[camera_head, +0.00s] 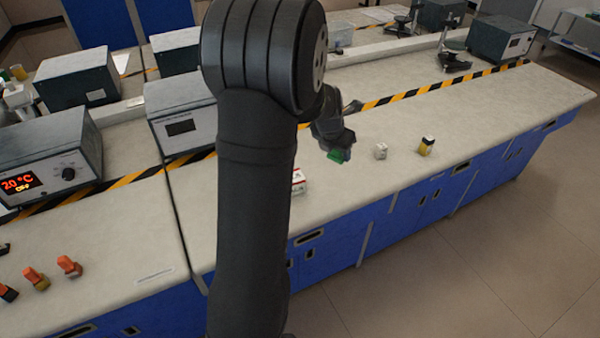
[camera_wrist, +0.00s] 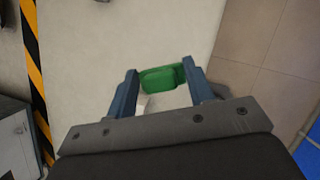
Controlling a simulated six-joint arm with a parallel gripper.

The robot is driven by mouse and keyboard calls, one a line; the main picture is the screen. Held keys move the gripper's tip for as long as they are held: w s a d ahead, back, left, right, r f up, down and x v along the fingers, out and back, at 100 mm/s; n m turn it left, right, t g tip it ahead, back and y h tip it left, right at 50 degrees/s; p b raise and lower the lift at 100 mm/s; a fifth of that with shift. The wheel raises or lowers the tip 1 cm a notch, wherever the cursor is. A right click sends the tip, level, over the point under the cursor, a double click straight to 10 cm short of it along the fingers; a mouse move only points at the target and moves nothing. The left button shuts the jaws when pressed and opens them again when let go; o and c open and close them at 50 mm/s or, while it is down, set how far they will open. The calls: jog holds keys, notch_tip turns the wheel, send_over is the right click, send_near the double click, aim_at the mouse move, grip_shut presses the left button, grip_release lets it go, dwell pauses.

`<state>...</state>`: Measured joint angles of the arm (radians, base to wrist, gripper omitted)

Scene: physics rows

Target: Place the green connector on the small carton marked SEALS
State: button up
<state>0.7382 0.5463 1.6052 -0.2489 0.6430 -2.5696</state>
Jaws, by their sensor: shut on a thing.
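My gripper (camera_head: 338,150) is shut on the green connector (camera_head: 339,156) above the bench, right of my arm's large link. In the wrist view the green connector (camera_wrist: 162,78) sits between the two blue-grey fingers of my gripper (camera_wrist: 160,85). A small white carton (camera_head: 381,151) stands on the bench a little right of the connector. A red-and-white carton (camera_head: 299,183) is partly hidden behind my arm. No lettering is readable on either, so I cannot tell which is marked SEALS. A pale surface (camera_wrist: 145,103) shows below the connector in the wrist view; I cannot tell what it is.
A yellow-and-black piece (camera_head: 427,146) stands right of the white carton. Several orange-topped pieces (camera_head: 69,266) are at the bench's left end. Instrument boxes (camera_head: 181,115) line the back behind striped tape (camera_head: 440,88). The bench (camera_head: 500,105) is clear at the right.

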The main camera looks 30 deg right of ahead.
jog(key=w+a+r+n+t, duration=0.15)
jog(key=w+a+n, duration=0.3)
jog(key=a, duration=0.75)
jog(key=shift+m+y, duration=0.25)
jog(key=shift+y, duration=0.15)
jog(key=f, duration=0.5)
jog(key=w+a+f, duration=0.1)
jog(key=f, duration=0.1)
jog(key=shift+f, duration=0.3)
jog(key=shift+f, duration=0.15)
jog(key=o, duration=0.9)
jog(key=shift+o, duration=0.2)
jog(key=v, duration=1.2)
